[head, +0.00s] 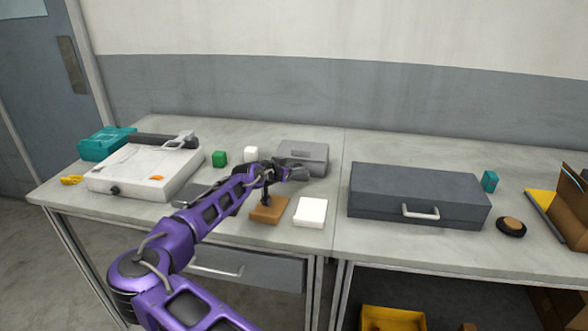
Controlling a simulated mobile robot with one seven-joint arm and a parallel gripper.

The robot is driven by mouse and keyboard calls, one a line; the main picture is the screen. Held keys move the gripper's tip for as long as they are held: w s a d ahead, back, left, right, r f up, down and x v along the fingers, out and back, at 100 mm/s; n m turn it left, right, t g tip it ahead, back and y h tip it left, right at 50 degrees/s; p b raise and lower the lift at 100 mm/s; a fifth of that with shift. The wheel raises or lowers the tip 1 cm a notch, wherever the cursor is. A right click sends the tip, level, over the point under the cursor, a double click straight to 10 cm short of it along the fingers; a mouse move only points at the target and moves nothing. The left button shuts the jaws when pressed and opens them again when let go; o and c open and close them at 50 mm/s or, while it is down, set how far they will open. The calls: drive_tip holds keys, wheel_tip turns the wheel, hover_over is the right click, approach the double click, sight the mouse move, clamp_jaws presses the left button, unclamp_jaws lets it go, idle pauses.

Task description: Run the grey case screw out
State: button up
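A small grey case (316,153) sits near the back of the left worktop. My purple arm reaches across the worktop from the lower left. My gripper (298,172) is at the front of the grey case and overlaps its lower left part in the picture. Whether it touches the case cannot be told. The fingers are dark and small here, so open or shut is unclear. No screw can be made out; the gripper and wrist cover part of the case's front.
A brown block with a dark upright post (268,211) and a white box (310,212) stand in front of the gripper. Green (219,158) and white (251,154) blocks are left of the case. A large dark grey case with a handle (420,193) lies right. Bare worktop separates them.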

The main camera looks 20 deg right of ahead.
clamp_jaws()
drive_tip(key=shift+d, duration=0.15)
drive_tip(key=shift+s+d+t, duration=0.2)
drive_tip(key=shift+d+t, duration=0.1)
drive_tip(key=shift+s+f+n+t+y+p, duration=0.15)
drive_tip(key=shift+n+t+y+p, duration=0.15)
drive_tip(key=shift+n+y+p, duration=0.25)
drive_tip(key=shift+a+n, duration=0.15)
drive_tip(key=shift+n, duration=0.1)
drive_tip(key=shift+c, duration=0.4)
unclamp_jaws()
drive_tip(key=shift+o, duration=0.4)
drive_tip(key=shift+a, duration=0.1)
